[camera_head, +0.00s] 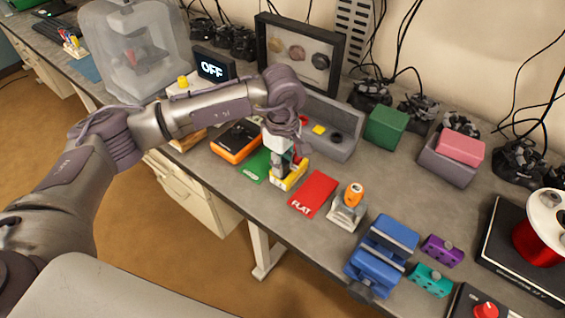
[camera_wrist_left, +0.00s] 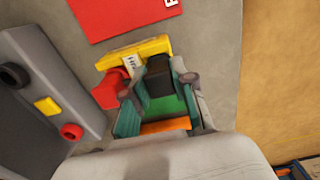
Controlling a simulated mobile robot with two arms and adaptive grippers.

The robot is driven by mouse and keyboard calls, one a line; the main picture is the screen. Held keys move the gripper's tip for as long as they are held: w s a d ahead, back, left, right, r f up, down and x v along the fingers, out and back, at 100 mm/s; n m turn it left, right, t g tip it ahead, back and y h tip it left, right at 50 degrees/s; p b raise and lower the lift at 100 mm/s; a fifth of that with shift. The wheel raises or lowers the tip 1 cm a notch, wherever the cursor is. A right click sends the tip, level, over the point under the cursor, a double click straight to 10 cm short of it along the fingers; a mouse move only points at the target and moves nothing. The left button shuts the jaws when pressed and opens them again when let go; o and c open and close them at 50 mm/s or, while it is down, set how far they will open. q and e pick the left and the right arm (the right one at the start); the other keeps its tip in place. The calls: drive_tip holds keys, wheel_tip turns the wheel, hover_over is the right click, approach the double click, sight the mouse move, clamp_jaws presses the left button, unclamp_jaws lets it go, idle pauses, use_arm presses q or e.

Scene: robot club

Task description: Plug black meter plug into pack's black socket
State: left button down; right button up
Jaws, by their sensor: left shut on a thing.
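The yellow pack (camera_head: 290,178) with a white label stands on the bench below my left gripper (camera_head: 283,165). In the left wrist view the pack (camera_wrist_left: 133,51) is at the top. My left gripper (camera_wrist_left: 157,86) is shut on the black meter plug (camera_wrist_left: 160,76), close against the pack. A red plug-like piece (camera_wrist_left: 108,90) is beside it at the pack; I cannot tell if it is seated. The pack's black socket is hidden, so I cannot tell whether the plug is in it. The orange and black meter (camera_head: 236,141) lies to the left. My right gripper is out of view.
A green card (camera_head: 254,166) and a red FLAT card (camera_head: 314,193) flank the pack. An orange-topped stand (camera_head: 349,208) and a blue vise (camera_head: 385,252) are at right.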

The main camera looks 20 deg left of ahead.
use_arm(q)
drive_tip(key=shift+f+b, duration=0.15)
drive_tip(key=shift+b, duration=0.25)
idle(0.7)
drive_tip(key=c, duration=0.9)
unclamp_jaws()
drive_tip(key=shift+o, duration=0.2)
